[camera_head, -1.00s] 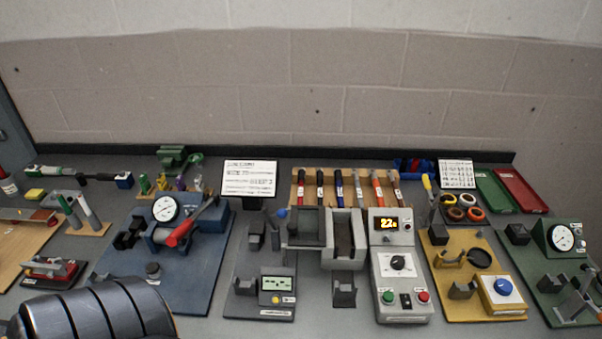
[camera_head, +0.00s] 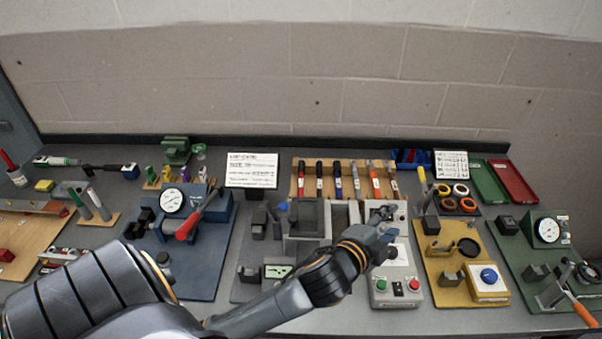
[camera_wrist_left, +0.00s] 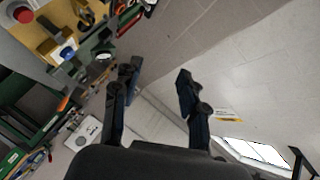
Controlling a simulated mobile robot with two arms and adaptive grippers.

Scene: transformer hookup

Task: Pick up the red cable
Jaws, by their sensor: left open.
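A wooden rack (camera_head: 310,163) at the back middle of the bench holds several upright slim items. I cannot tell whether either is the red cable. My left gripper (camera_head: 386,219) is in front of the rack's right end, over the grey control box, apart from the items. In the left wrist view my left gripper (camera_wrist_left: 156,87) is open, with nothing between its fingers. My right gripper is not in view.
A grey control box (camera_head: 396,292) is partly under my left arm. A blue station (camera_head: 207,277) with a gauge and red lever stands left. A yellow station (camera_head: 437,282) and a green station (camera_head: 511,252) stand right. Red (camera_head: 513,182) and green trays (camera_head: 490,188) lie at the back right.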

